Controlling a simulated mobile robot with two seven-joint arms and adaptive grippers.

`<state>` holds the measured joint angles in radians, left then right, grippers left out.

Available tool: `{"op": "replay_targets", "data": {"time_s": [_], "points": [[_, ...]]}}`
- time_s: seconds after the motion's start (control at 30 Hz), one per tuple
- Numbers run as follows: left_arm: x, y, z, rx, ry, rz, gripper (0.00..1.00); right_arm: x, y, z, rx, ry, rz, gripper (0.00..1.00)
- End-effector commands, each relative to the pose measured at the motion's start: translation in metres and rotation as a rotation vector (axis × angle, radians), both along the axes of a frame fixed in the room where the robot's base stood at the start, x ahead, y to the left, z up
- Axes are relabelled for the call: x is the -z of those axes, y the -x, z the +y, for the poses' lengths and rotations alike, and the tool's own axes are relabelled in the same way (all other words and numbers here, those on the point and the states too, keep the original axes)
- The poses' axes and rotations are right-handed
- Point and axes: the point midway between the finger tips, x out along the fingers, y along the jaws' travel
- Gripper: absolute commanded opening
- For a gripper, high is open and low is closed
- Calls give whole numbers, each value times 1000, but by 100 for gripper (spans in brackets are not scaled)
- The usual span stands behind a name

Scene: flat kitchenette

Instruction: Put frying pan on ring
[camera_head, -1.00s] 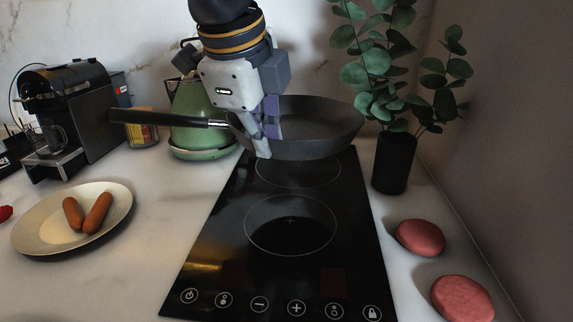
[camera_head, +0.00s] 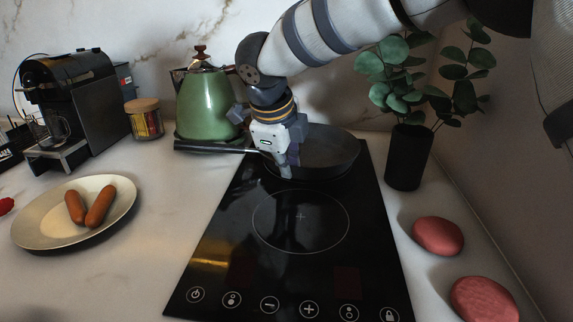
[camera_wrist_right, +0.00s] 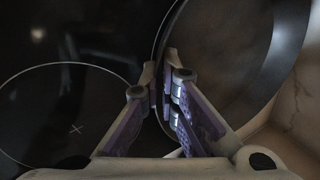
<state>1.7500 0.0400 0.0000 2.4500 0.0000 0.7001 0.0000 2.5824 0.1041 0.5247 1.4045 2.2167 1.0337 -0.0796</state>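The black frying pan (camera_head: 325,157) is at the back of the black hob (camera_head: 222,250), over the rear ring, which it hides. Its handle (camera_head: 212,147) points left, in front of the kettle. The front ring (camera_head: 301,219) is bare. My right gripper (camera_head: 283,170) is at the pan's near left side, shut on its rim. In the right wrist view the two fingers (camera_wrist_right: 161,78) close on the rim, with the pan (camera_wrist_right: 230,60) to the right. I cannot tell whether the pan's base fully touches the glass. My left gripper is not in view.
A green kettle (camera_head: 205,106) stands behind the handle. A potted plant (camera_head: 408,157) stands close to the pan's right. A plate (camera_head: 40,228) with two sausages, a coffee machine (camera_head: 92,98) and a jar (camera_head: 145,120) are at left. Two reddish patties (camera_head: 438,236) lie right of the hob.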

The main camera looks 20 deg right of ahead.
Motion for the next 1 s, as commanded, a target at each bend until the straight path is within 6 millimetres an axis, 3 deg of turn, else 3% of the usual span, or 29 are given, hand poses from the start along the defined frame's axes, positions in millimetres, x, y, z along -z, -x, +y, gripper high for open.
{"op": "replay_targets", "data": {"time_s": [0.2,0.3,0.63,1.0], "points": [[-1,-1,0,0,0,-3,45,0,0,0,0,0,-4,0],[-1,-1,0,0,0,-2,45,1,0,0,0,1,-1,25],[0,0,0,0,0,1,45,-1,0,0,1,0,0,25],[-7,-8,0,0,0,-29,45,-86,28,23,1,-2,-5,25]]}}
